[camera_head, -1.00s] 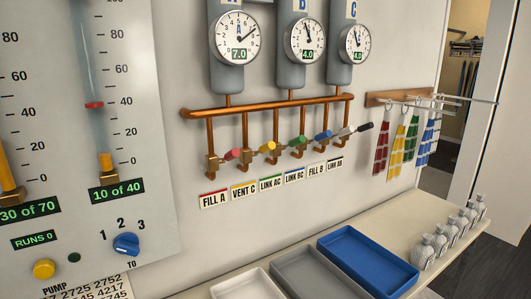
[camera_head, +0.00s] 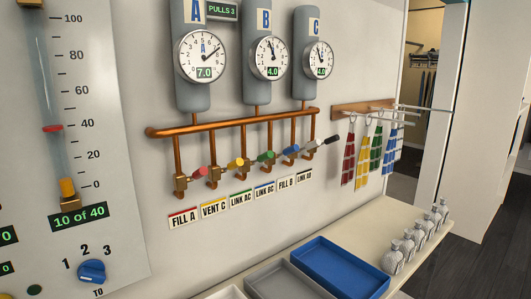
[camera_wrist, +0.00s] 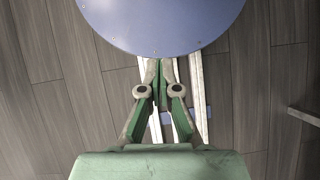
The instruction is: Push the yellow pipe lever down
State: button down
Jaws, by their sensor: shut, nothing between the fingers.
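The yellow pipe lever (camera_head: 236,162) is on the second valve from the left of the copper pipe row, above the VENT C label (camera_head: 214,210). It points out to the right of its brass valve, tilted slightly upward. My gripper (camera_wrist: 160,64) shows only in the wrist view, shut and empty, with its fingertips together. In that view it hangs over a wood floor and a blue-grey disc, with no lever in sight. The head view does not show my gripper.
Red (camera_head: 199,171), green (camera_head: 264,156), blue (camera_head: 291,149) and black levers (camera_head: 333,140) share the pipe (camera_head: 235,122). Gauges hang above. A shelf with a blue tray (camera_head: 308,250), a grey tray and several bottles (camera_head: 404,250) juts out below. Coloured tags (camera_head: 362,160) hang at right.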

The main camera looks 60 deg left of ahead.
jog(key=w+a+r+n+t+p, duration=0.2)
jog(key=w+a+r, duration=0.4)
jog(key=w+a, duration=0.45)
jog(key=w+a+r+n+t+p, duration=0.25)
jog(key=w+a+r, duration=0.45)
jog(key=w+a, duration=0.4)
jog(key=w+a+r+n+t+y+p, duration=0.1)
jog(key=w+a+r+y, duration=0.15)
jog(key=a+r, duration=0.95)
jog(key=w+a+r+n+t+y+p, duration=0.15)
jog(key=w+a+r, duration=0.25)
jog(key=a+r, duration=0.75)
jog(key=s+a+r+n+y+p, duration=0.15)
jog(key=s+a+r, duration=0.25)
jog(key=a+r, duration=0.85)
jog(key=s+a+r+n+y, duration=0.1)
jog(key=s+a+r+n, duration=0.15)
jog(key=a+r, duration=0.95)
jog(key=s+a+r+g+y, duration=0.1)
jog(key=s+a+r, duration=0.2)
jog(key=r, duration=0.9)
jog(key=s+a+r+n+g+y+p, duration=0.1)
jog(key=s+a+r, duration=0.3)
jog(key=s+r, duration=0.4)
jog(key=s+a+r+n+g+y, duration=0.1)
jog(key=s+a+r, duration=0.3)
jog(key=r, duration=1.2)
jog(key=s+g, duration=0.1)
jog(key=s, duration=0.1)
jog(key=shift+s+p, duration=0.3)
